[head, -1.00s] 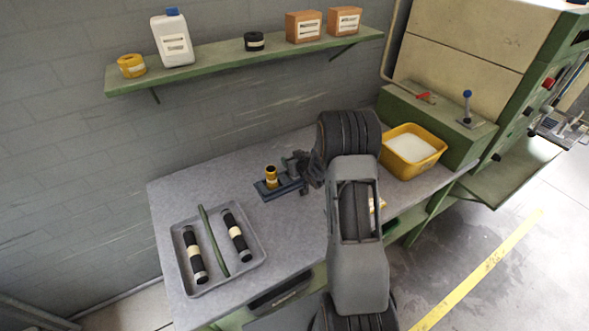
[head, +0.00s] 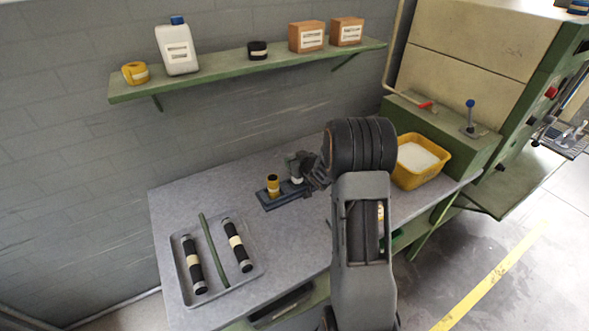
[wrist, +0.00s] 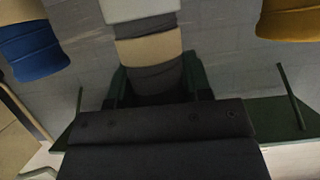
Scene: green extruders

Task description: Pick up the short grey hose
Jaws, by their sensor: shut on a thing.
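The short grey hose (wrist: 150,50) has a cream band and sits between the dark fingers of my gripper (wrist: 155,85) in the wrist view. My gripper is shut on it. In the head view, my gripper (head: 299,166) is over the right part of the dark rack (head: 272,204), and the hose's pale band shows just below it. I cannot tell whether the hose's lower end is clear of the rack. A yellow hose (head: 273,187) stands upright in the rack, left of my gripper. The wrist view also shows a blue hose with a cream band (wrist: 32,50).
A grey tray (head: 172,270) with two black rollers and a green rod lies on the table's left. A yellow bin (head: 440,168) with white contents is at right, near the green machine. A green shelf (head: 215,76) with a jug, boxes and rolls is above.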

